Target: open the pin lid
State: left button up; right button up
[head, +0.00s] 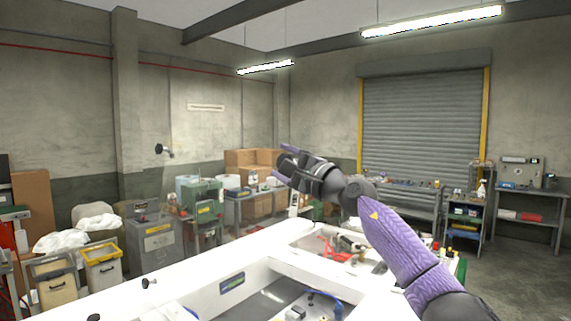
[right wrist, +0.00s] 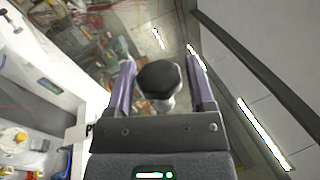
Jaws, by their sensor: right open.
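My right gripper (head: 280,162) is open, above the far part of a white frame. In the right wrist view, a black round knob on a short metal stem (right wrist: 158,78) shows between the two purple fingers (right wrist: 160,62). Neither finger appears to touch it. In the head view, similar black knobs show at the left (head: 162,149) and lower left (head: 148,282), apart from the gripper. I cannot make out a lid surface; it may be clear. My left gripper is not in view.
The white frame (head: 262,250) has recessed openings holding small parts and red and blue tubing. Cabinets (head: 150,238), cartons (head: 250,160) and shelves (head: 465,210) stand farther back. The air around the right gripper looks clear.

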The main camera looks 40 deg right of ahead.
jog(key=shift+o, duration=1)
jog(key=shift+s+d+f+b, duration=0.1)
jog(key=shift+s+f+b, duration=0.15)
jog(key=shift+b, duration=0.1)
jog(key=b+v, duration=0.8)
jog(key=v, duration=0.1)
jog(key=shift+s+b, duration=0.2)
jog(key=shift+b, duration=0.2)
